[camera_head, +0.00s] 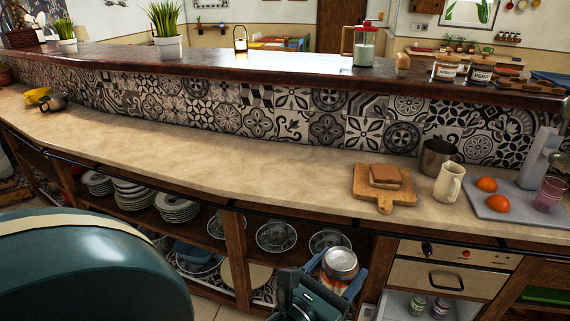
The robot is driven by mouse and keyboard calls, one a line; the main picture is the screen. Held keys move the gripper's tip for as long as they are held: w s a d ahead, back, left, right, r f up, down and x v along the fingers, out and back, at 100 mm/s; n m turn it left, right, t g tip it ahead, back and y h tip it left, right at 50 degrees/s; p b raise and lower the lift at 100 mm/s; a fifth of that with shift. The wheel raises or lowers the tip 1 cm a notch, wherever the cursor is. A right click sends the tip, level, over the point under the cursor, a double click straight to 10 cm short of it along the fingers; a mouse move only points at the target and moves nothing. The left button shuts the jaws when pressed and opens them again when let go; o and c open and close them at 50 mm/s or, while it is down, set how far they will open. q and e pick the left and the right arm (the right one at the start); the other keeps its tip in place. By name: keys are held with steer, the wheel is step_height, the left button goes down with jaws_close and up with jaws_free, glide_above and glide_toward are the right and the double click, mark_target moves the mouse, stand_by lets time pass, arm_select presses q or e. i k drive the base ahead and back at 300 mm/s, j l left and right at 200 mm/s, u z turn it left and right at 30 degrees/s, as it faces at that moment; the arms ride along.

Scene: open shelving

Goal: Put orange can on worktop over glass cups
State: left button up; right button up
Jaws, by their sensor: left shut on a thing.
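The orange can (340,264) shows mostly its silver top, with a bit of orange side below it. My left gripper (341,272) comes up from the bottom edge and is shut on the can, with blue fingers on either side. It holds the can in front of the open shelving, lower in the picture than the worktop. The pale stone worktop (240,155) runs across the picture and is bare in its middle. Round clear glass pieces (276,237) stand on the shelf under the worktop; I cannot tell whether they are cups. My right gripper is out of view.
A cutting board (370,197) with bread, a white mug (449,183), a metal pot (437,156) and a grey tray (495,207) with oranges occupy the worktop's right. A raised dark ledge (285,70) runs behind. Stacked plates (133,194) fill the left shelves.

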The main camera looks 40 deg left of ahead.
mark_target(294, 176)
steer(key=i+j, duration=0.1)
steer(key=j, duration=0.2)
steer(key=i+j, duration=0.1)
steer(key=j, duration=0.5)
steer(key=i+j, duration=0.55)
steer(key=j+u, duration=0.05)
steer(key=j, duration=0.05)
